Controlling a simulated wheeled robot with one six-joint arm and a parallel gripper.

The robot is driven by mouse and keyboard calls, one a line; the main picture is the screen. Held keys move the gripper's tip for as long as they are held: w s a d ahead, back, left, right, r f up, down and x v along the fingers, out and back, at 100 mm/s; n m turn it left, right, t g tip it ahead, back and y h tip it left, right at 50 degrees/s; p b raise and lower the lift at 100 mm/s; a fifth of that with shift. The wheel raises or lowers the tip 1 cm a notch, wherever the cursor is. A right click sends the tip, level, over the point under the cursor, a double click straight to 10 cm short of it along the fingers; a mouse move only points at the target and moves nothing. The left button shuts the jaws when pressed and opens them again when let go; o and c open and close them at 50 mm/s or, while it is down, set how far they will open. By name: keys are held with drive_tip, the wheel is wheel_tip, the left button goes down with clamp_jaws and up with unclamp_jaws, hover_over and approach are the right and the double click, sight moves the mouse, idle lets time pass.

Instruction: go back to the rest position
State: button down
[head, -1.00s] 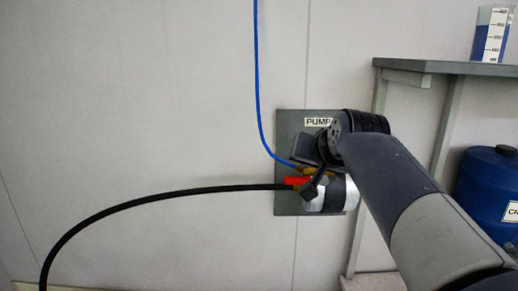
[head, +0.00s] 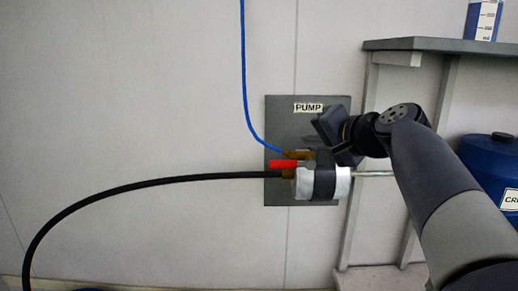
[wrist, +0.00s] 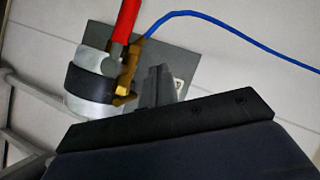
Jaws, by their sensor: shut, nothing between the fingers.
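My gripper (wrist: 156,86) shows in the wrist view with its grey fingers together and nothing between them. The pump has a white and black cylinder body, brass fittings (head: 300,155) and a red lever handle (head: 283,164) pointing left. In the wrist view the pump (wrist: 90,85) is at the left and the red handle (wrist: 126,22) rises at the top. I cannot tell whether the fingertips touch the fittings.
A blue hose (head: 244,80) and a black hose (head: 150,181) join the pump. A grey plate (head: 285,115) labelled PUMP is on the wall. Open wall lies left.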

drive_tip(key=d+m+t+y+b, duration=0.1)
drive_tip(key=d+m, duration=0.1)
drive_tip(key=d+m+t+y+b, duration=0.1)
drive_tip(key=m+y+b, duration=0.1)
drive_tip(key=shift+d+f+m, duration=0.4)
idle(0.4)
